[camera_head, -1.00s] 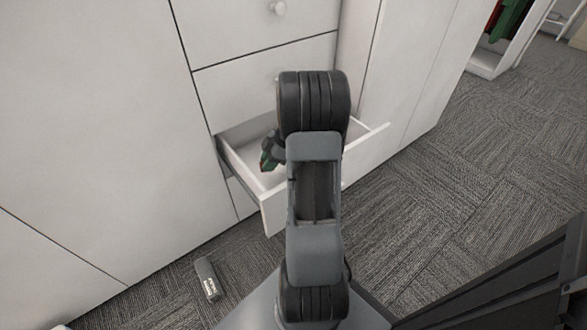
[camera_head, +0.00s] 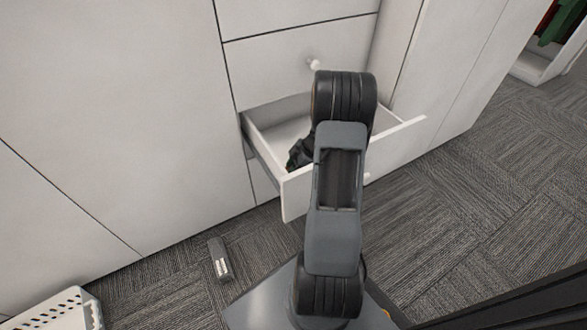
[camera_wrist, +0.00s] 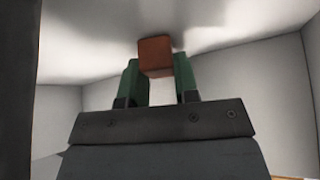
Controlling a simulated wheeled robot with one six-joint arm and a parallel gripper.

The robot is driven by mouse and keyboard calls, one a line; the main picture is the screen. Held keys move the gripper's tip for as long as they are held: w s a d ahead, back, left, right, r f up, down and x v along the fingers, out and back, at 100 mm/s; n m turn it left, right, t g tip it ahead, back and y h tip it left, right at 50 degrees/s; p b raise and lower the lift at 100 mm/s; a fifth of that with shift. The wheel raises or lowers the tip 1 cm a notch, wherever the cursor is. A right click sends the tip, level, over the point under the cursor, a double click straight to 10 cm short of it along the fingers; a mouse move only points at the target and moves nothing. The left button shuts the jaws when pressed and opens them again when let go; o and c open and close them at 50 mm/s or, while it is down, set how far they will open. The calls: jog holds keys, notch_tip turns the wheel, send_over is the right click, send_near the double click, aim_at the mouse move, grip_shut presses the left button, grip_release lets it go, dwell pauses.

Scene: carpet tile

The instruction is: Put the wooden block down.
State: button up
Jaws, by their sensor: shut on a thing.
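The wooden block (camera_wrist: 156,57) is a small reddish-brown block between the green fingertips of my gripper (camera_wrist: 158,78) in the wrist view. My gripper is shut on it. The gripper is inside an open white drawer (camera_head: 295,196), which surrounds it with pale walls in the wrist view. In the head view the gripper (camera_head: 297,158) shows as a dark shape at the drawer's left part, and my arm covers much of the drawer. The block cannot be made out in the head view. I cannot tell whether it touches the drawer floor.
White cabinet fronts (camera_head: 110,110) stand behind and left of the drawer. A dark grey object with a pale label (camera_head: 219,260) lies on the carpet in front. A white perforated basket (camera_head: 62,312) is at the lower left. Carpet at the right is clear.

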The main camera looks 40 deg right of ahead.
jog(key=shift+f+b, duration=0.1)
jog(key=shift+b, duration=0.2)
jog(key=o, duration=1)
jog(key=shift+c, duration=0.2)
jog(key=shift+r, duration=0.2)
jog(key=shift+d+r+p, duration=0.15)
jog(key=shift+r+p, duration=0.15)
jog(key=shift+p, duration=0.2)
jog(key=p+v, duration=0.4)
jog(key=v, duration=0.7)
jog(key=a+r+m+g+h, duration=0.25)
jog(key=a+r+m, duration=0.4)
jog(key=a, duration=0.75)
jog(key=s+a+r+m+t+h, duration=0.1)
jog(key=s+a+r+m, duration=0.1)
jog(key=s+a, duration=0.2)
jog(key=s+a+r+m+t+h, duration=0.1)
jog(key=s+a+r+m+h, duration=0.1)
jog(key=s+a, duration=0.3)
jog(key=a+r+m, duration=0.1)
jog(key=a, duration=0.2)
jog(key=shift+r, duration=0.3)
